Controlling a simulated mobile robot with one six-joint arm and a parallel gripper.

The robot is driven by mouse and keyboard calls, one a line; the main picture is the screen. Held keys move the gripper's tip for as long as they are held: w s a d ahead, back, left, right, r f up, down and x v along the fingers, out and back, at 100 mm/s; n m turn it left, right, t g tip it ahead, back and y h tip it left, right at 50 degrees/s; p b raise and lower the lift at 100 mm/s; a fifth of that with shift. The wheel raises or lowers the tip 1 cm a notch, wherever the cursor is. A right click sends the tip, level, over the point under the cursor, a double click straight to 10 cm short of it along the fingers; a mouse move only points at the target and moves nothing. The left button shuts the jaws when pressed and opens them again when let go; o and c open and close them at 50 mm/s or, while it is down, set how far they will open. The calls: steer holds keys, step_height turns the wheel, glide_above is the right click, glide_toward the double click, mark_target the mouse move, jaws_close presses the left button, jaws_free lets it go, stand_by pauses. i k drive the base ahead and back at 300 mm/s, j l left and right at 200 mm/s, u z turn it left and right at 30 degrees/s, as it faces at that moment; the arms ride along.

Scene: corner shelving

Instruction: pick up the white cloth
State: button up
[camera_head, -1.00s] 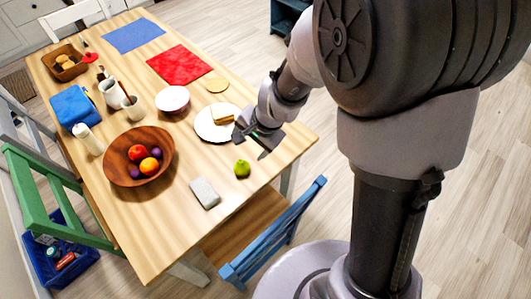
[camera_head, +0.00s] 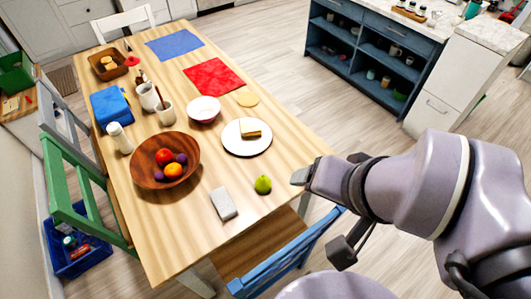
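A small pale grey-white folded block (camera_head: 223,204), which may be the white cloth, lies flat near the front edge of the wooden table (camera_head: 190,235). I cannot tell for sure that it is cloth. My gripper (camera_head: 322,213) is to its right, at the table's right front corner, apart from it. Its two fingers are spread wide with nothing between them.
A wooden fruit bowl (camera_head: 150,182) and a plate with a sandwich (camera_head: 247,147) lie farther back. A blue chair (camera_head: 285,265) is pushed against the front edge.

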mark_target(225, 206)
steer(key=u, duration=3.8)
steer(key=k+z, duration=0.1)
steer(key=z, duration=0.35)
steer(key=l+z, duration=0.15)
steer(key=z, duration=0.25)
steer(key=k+l+z, duration=0.1)
steer(key=z, duration=0.35)
steer(key=k+l+z, duration=0.1)
steer(key=z, duration=0.35)
steer(key=l+z, duration=0.15)
steer(key=z, duration=0.25)
steer(key=j+z, duration=0.4)
steer(key=i+j+z, duration=0.1)
steer(key=j+z, duration=0.75)
steer(key=k+j+z, duration=0.15)
steer(key=z, duration=0.25)
steer(key=j, duration=0.1)
